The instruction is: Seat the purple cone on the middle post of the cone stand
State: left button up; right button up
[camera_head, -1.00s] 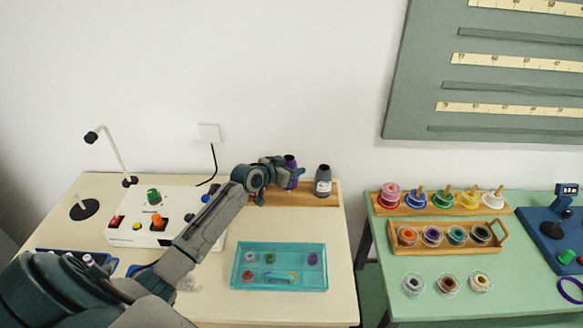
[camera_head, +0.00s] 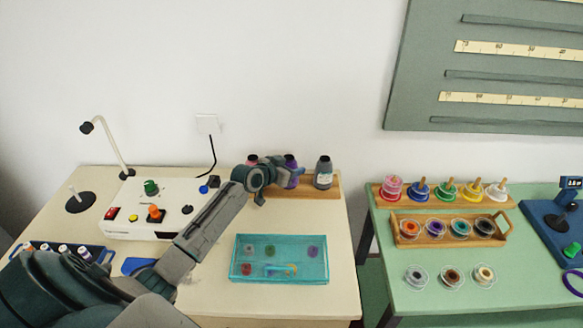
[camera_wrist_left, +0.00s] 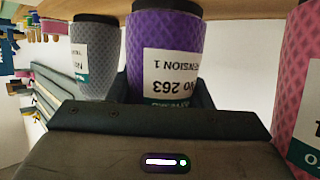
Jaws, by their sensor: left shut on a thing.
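The purple cone (camera_head: 291,161) is held by my left gripper (camera_head: 285,178), which is shut on it above the middle of the wooden cone stand (camera_head: 338,186). It stands upright between the pink cone (camera_head: 252,160) and the grey cone (camera_head: 323,173), its top about level with theirs. In the left wrist view the purple cone (camera_wrist_left: 165,45) fills the middle between my dark fingers, its end close to the wood. The grey cone (camera_wrist_left: 95,55) and pink cone (camera_wrist_left: 302,95) flank it. The middle post is hidden. My right gripper is out of view.
A teal tray (camera_head: 235,277) with small items lies in front of the stand. A white control box (camera_head: 118,225) with knobs is to the left. A green table (camera_head: 385,300) with racks of spools stands to the right, across a gap.

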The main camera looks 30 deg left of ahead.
pick_arm(q)
jog(key=o, duration=1.1)
jog(key=shift+s+a+r, duration=0.1)
jog(key=shift+s, duration=0.2)
jog(key=b+v, duration=0.1)
jog(key=v, duration=0.7)
jog(key=shift+s+r+b, duration=0.1)
jog(key=shift+s+b, duration=0.15)
jog(key=shift+b, duration=0.05)
jog(key=shift+v, duration=0.85)
jog(key=shift+r, duration=0.1)
